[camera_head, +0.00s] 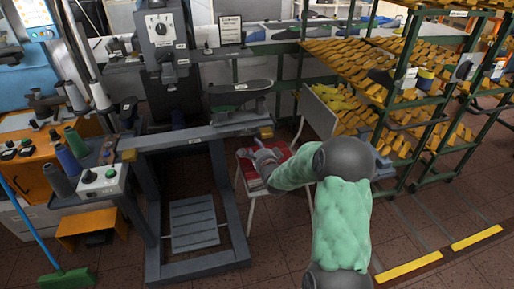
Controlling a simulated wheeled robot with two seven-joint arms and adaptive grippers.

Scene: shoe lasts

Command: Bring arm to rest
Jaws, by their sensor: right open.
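My right gripper (246,153) is in the middle of the camera_head view, small and partly lost against the things behind it. It is open, and I see nothing held between its fingers. My right arm, with a green sleeve and grey joints, reaches up from the bottom right and bends left to the gripper. The gripper shows in front of a chair with a red seat (280,157), just right of the grey machine frame. I cannot tell whether it touches anything. My left gripper is not in view.
A grey machine (165,60) with a low frame and foot plate (194,222) stands left of the arm. A green rack (428,100) with yellow shoe lasts stands right. An orange bench (30,160) with spools is far left. Floor at the bottom right is clear.

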